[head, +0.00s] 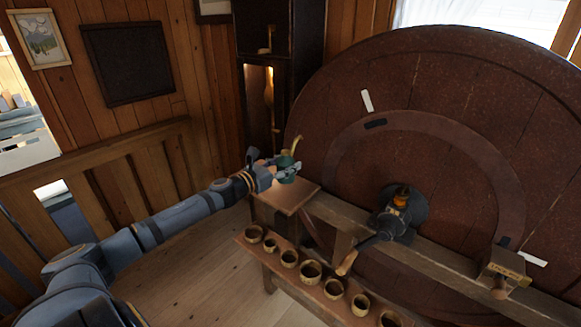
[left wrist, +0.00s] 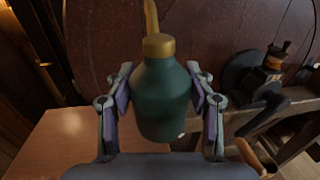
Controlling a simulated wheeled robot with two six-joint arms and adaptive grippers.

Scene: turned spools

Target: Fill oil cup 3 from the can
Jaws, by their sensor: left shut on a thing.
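The oil can (head: 287,163) is dark green with a brass-coloured cap and a curved spout. My left gripper (head: 280,170) is shut around its body, and the left wrist view shows the can (left wrist: 160,105) upright between the two fingers. It is over the small wooden stand (head: 295,197); I cannot tell whether its base touches the top. Several round brass-like cups stand in a row on the low bench, among them one cup (head: 289,258) near the left part and another (head: 333,288) farther right. No number is readable on them. My right gripper is out of view.
A huge reddish wheel (head: 450,80) fills the right side. Its dark hub bearing (head: 397,215) carries an amber-topped fitting (head: 401,196) and sits by a wooden beam (head: 440,262). A wooden handle (head: 347,262) juts toward the low bench (head: 262,256). A tall dark clock case (head: 245,100) stands behind.

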